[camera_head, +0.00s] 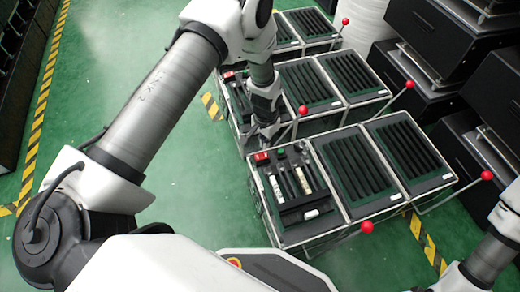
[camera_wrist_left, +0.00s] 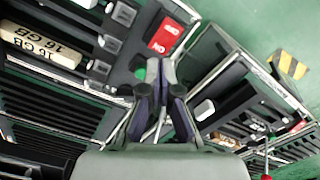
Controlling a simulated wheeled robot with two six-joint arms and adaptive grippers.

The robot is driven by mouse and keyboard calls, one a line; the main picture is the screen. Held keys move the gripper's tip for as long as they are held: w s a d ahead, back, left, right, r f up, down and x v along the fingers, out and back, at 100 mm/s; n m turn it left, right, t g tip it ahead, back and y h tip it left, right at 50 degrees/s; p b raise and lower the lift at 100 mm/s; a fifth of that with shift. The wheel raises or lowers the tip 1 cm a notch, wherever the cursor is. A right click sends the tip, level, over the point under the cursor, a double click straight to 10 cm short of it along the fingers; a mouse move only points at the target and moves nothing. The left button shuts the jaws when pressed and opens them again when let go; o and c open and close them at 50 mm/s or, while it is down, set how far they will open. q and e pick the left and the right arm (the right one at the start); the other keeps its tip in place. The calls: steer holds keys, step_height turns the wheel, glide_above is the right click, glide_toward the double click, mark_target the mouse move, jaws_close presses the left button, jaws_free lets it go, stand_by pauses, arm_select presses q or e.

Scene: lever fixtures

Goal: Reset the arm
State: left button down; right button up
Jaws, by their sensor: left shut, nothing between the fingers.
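My left gripper (camera_head: 268,132) points down at the near end of the middle fixture, by the gap before the nearest fixture. In the left wrist view its fingers (camera_wrist_left: 160,75) are together and empty, over a metal frame edge beside a red switch (camera_wrist_left: 163,36). The nearest fixture (camera_head: 345,212) has red-knobbed levers; one knob (camera_head: 367,227) is at its front and another (camera_head: 487,175) at its right. The middle fixture has a knob (camera_head: 303,110) just right of my gripper and one (camera_head: 410,84) at its right. My right gripper is out of view.
A far fixture has a red knob (camera_head: 345,21). A pale stick marked 16 GB (camera_wrist_left: 38,45) lies in a slotted panel. Black cabinets (camera_head: 440,45) stand close on the right. Green floor (camera_head: 120,110) is clear at left, with yellow-black tape (camera_head: 40,110).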

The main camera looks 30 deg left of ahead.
arm_select(q)
steer(key=shift+r+p, duration=0.45)
steer(key=shift+r, duration=0.35)
steer(key=shift+f, duration=0.1)
steer(key=s+f+n+g, duration=0.1)
steer(key=s+f+n, duration=0.1)
steer(key=s, duration=2.7)
step_height(320, 180, up, 37)
steer(key=w+t+p, duration=0.1)
steer(key=w+p, duration=0.1)
steer(key=p, duration=3.4)
steer(key=shift+d+n, duration=0.4)
